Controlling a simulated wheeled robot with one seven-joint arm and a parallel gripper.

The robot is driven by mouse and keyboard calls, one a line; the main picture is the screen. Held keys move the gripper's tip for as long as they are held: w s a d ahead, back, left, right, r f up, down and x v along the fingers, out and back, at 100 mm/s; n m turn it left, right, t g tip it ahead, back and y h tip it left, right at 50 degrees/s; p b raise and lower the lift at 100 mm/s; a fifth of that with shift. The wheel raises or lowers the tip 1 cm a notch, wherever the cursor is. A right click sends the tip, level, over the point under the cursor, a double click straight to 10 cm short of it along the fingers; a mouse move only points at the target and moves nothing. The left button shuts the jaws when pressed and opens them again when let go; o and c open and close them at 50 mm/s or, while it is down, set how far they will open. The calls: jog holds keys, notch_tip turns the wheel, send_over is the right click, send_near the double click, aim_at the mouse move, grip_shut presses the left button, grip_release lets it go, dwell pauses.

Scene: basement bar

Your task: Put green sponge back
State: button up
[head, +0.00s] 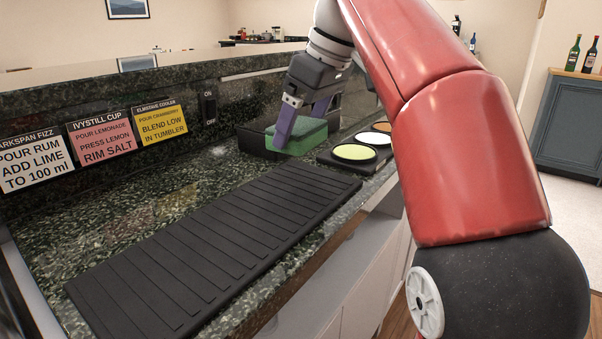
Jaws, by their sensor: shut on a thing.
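The green sponge (306,134) is at the far end of the counter in the head view. My gripper (299,133) comes down from above with its purple fingers shut on the sponge, one finger on its near left side. A low black holder (255,143) is right behind and to the left of the sponge. I cannot tell whether the sponge is inside the holder, resting on it or held just beside it. The sponge's underside and the holder's right part are hidden.
A black ribbed mat (205,240) lies along the counter. A dark tray (338,162) with several round coloured discs is to the right of the sponge. Recipe cards (102,139) and an on/off switch (209,107) are on the back wall. Bare granite lies left of the mat.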

notch_tip(320, 180, down, 6)
jog(key=shift+f+b, duration=0.15)
jog(key=shift+b, duration=1.05)
jog(key=shift+f+p, duration=0.25)
jog(key=shift+p, duration=0.05)
jog(key=shift+f, duration=0.2)
jog(key=o, duration=0.7)
